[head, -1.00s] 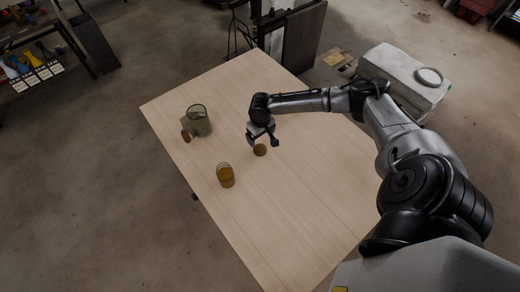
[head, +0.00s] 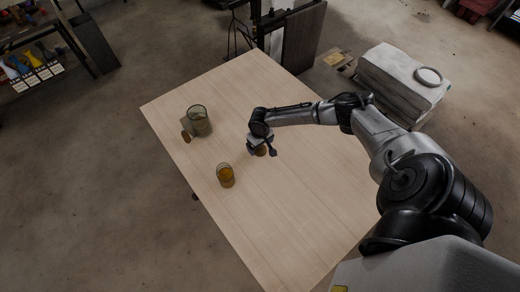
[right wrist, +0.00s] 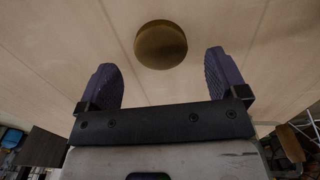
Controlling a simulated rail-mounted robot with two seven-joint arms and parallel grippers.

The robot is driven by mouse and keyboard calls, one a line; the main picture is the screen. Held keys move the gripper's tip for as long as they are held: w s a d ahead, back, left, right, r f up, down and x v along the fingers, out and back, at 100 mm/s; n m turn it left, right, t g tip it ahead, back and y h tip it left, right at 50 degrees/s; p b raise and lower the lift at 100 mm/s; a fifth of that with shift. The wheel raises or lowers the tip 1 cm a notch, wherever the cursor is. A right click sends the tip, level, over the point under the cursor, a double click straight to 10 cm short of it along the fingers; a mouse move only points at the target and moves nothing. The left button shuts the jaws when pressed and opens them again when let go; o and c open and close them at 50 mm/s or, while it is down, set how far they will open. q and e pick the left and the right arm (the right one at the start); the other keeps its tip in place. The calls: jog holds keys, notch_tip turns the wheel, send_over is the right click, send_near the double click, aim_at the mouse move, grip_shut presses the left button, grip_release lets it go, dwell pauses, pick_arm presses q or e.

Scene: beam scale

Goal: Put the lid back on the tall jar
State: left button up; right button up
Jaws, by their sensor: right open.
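A large clear greenish glass jar (head: 199,118), open at the top, stands upright on the left part of the table. A small brown disc (head: 186,136) is beside its base. A round golden-brown lid (head: 261,151) is under my right gripper (head: 260,150), which partly covers it. In the right wrist view the lid (right wrist: 160,44) appears between and just beyond the two open fingers (right wrist: 160,62), apart from both. My right gripper is open and empty. My left gripper is out of view.
A smaller glass (head: 226,176) with amber contents stands nearer on the wooden table (head: 300,190), left of my right gripper. The table's far part and right part are clear. A pale block with a ring (head: 429,76) stands off the table at the right.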

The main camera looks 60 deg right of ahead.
aim_at(260, 150)
jog(key=shift+f, duration=1.45)
jog(key=c, duration=1)
